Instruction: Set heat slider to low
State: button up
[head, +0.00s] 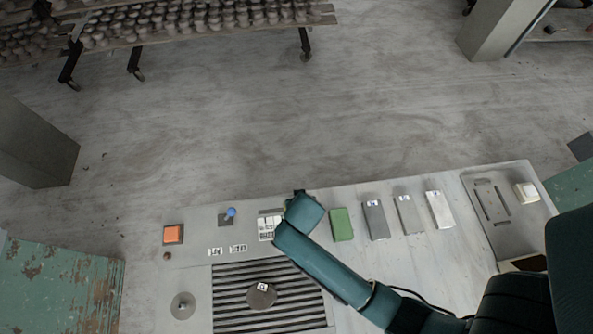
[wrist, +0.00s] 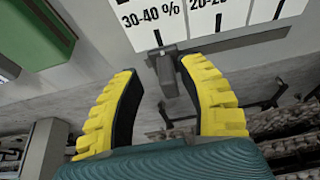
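The heat slider's scale plate (wrist: 210,15) is white with black tick marks and labels; "30-40 %" and part of "20-2…" are readable in the wrist view. The small grey slider knob (wrist: 166,78) is just below the "30-40 %" tick. My gripper (wrist: 157,72) is open, with a yellow ribbed finger on each side of the knob. The right finger is close beside the knob; I cannot tell if it touches. The left finger stands clear of it. In the head view my wrist hides the knob, and part of a white label plate (head: 267,227) shows left of it.
The counter (head: 375,285) holds an orange button (head: 173,234), a blue-knobbed lever (head: 231,212) and a ribbed grille (head: 235,303) on the left. A green block (head: 341,224), several grey and white blocks and a recessed tray (head: 510,227) stand right. Open floor lies beyond.

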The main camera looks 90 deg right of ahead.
jog(key=shift+w, duration=0.2)
jog(key=shift+r, duration=0.1)
jog(key=shift+r, duration=0.25)
jog(key=v, duration=1.1)
jog(key=shift+a+r, duration=0.2)
jog(key=shift+s, duration=0.1)
